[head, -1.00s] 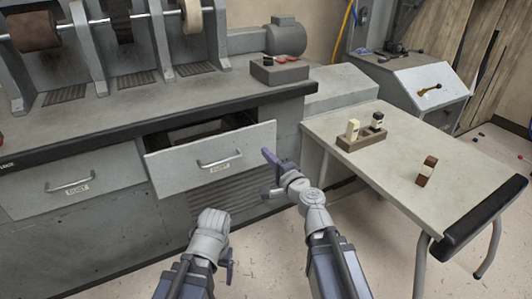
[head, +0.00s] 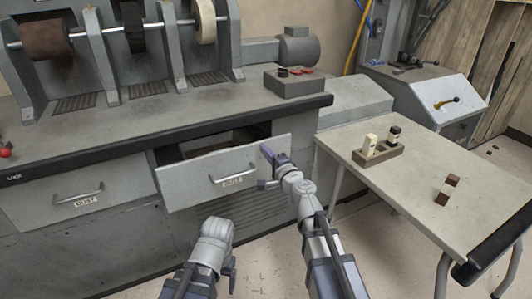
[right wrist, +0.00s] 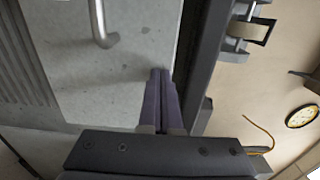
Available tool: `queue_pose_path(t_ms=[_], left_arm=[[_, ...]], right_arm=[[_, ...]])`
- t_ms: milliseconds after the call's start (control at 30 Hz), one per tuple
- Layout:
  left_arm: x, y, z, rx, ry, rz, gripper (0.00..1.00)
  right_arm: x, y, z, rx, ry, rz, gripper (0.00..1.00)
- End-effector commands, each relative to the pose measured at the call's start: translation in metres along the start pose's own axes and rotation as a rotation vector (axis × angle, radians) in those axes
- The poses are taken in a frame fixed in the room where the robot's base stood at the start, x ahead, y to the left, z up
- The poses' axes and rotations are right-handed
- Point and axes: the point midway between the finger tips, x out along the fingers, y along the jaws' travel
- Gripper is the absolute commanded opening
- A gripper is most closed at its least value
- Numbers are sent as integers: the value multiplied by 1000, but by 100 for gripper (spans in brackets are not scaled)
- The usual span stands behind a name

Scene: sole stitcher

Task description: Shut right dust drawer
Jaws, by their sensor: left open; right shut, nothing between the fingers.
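The right dust drawer (head: 205,180) is pulled out from the grey cabinet, with its dark inside showing behind the front panel. Its handle (head: 233,173) and label face me, and the handle also shows in the right wrist view (right wrist: 101,25). My right gripper (head: 267,153) is shut and empty at the right end of the drawer front. In the right wrist view its fingers (right wrist: 160,85) point at the drawer face near its edge; whether they touch it I cannot tell. My left gripper (head: 230,268) hangs low in front of the cabinet, mostly hidden behind its wrist, holding nothing I can see.
The left dust drawer (head: 75,200) is flush with the cabinet. A grey box (head: 295,83) stands on the bench top. Open floor lies below.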

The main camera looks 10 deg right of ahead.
Motion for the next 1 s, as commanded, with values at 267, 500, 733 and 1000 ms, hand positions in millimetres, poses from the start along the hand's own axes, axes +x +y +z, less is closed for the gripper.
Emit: queue_pose_path(t_ms=[267, 500, 733, 1000], left_arm=[[0, 0, 0, 0, 0, 0, 81], [0, 0, 0, 0, 0, 0, 81], [0, 0, 0, 0, 0, 0, 81], [-1, 0, 0, 0, 0, 0, 81]], right_arm=[[35, 0, -1, 0, -2, 0, 0], [104, 0, -2, 0, -2, 0, 0], [128, 0, 0, 0, 0, 0, 0], [130, -1, -1, 2, 1, -1, 0]])
